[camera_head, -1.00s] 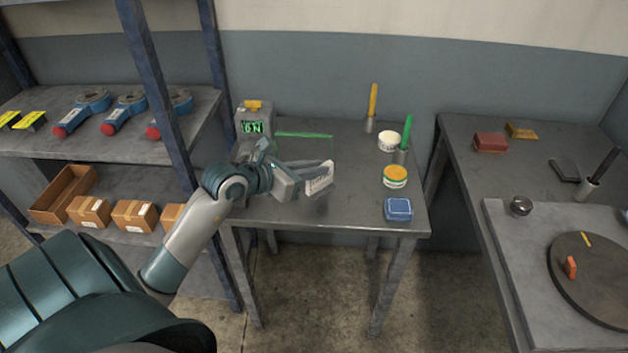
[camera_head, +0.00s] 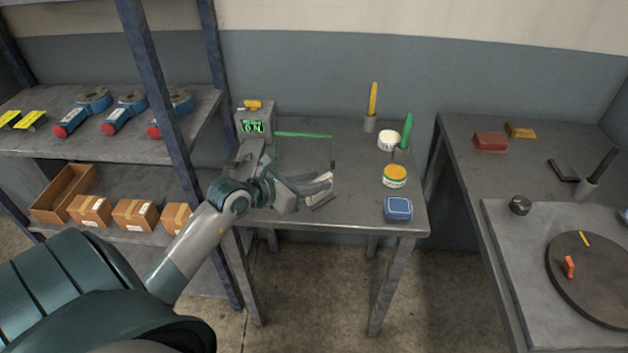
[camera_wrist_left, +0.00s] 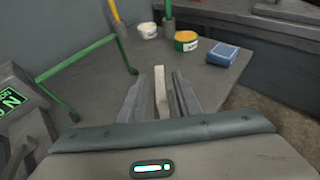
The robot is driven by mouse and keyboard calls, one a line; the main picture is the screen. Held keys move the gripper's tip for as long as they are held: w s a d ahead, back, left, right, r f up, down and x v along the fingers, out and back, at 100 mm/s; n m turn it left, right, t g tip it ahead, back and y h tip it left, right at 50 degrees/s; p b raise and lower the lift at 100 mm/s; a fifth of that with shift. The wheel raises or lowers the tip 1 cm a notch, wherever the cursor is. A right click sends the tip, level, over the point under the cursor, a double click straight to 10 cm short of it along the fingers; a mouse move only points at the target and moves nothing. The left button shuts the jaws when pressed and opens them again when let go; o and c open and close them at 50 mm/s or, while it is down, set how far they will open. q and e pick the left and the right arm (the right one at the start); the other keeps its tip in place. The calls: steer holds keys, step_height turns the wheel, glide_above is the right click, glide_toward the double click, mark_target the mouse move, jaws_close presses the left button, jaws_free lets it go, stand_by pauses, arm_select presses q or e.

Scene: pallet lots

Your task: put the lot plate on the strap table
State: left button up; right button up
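My left gripper (camera_head: 322,190) is low over the grey table with the green frame. It is open: in the wrist view its two fingers (camera_wrist_left: 161,92) stand apart with narrow gaps beside a pale strip (camera_wrist_left: 161,88) between them. This strip looks like the lot plate, seen nearly edge-on; in the head view it is a small pale piece (camera_head: 316,188) at the fingertips. I cannot tell whether it touches the tabletop. The grey table (camera_head: 352,203) is not labelled, so I cannot confirm that it is the strap table. My right gripper is not in view.
A green frame (camera_head: 304,134) and a box with a green display (camera_head: 252,128) stand behind the gripper. A white tub (camera_head: 389,141), an orange-lidded tub (camera_head: 395,175) and a blue box (camera_head: 398,208) are at the table's right. A shelf post (camera_head: 218,75) rises at left.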

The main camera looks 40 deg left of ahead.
arm_select(q)
steer(key=shift+r, duration=0.1)
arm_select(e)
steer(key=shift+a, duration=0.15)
